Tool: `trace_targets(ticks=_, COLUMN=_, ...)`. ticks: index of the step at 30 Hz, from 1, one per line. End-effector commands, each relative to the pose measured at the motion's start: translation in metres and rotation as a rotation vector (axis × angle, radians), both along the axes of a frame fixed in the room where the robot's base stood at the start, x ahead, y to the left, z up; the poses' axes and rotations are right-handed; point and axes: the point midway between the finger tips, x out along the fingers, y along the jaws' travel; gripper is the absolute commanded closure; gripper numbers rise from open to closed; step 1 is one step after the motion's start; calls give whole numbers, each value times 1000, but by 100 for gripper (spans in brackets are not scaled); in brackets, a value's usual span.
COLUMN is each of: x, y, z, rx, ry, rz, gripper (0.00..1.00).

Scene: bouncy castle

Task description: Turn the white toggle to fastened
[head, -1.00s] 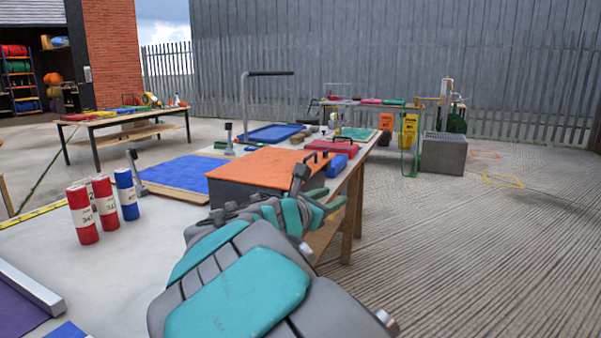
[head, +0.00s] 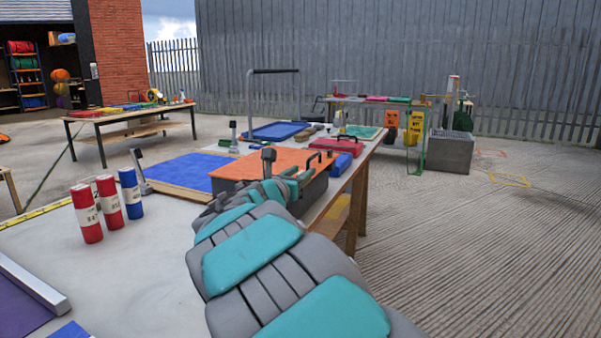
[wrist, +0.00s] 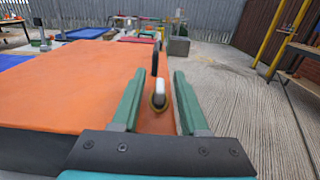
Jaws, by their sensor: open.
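The white toggle (wrist: 159,92) stands on a round brass-coloured base on the orange top (wrist: 60,85) of a dark-sided box, near its right edge. In the wrist view it shows between my gripper's (wrist: 155,100) two green fingers, which are apart with nothing held. I cannot tell how far the toggle is in front of the fingertips. In the head view the gripper is over the right end of the orange-topped box (head: 250,163), and the toggle is hidden there.
A black handle (wrist: 155,62) stands just beyond the toggle. A red box (head: 336,144) and a blue item (head: 341,163) lie past the orange box. Red rolls (head: 87,213) and a blue roll (head: 130,192) stand at left. Ribbed ground to the right is clear.

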Motion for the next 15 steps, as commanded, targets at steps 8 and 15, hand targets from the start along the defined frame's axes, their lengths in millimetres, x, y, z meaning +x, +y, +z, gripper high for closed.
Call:
trace_targets(ticks=8, x=1, y=0, z=0, rx=1, ry=-1, rz=0, gripper=60)
trace_targets(ticks=15, x=0, y=0, z=0, rx=1, ry=-1, rz=0, gripper=87)
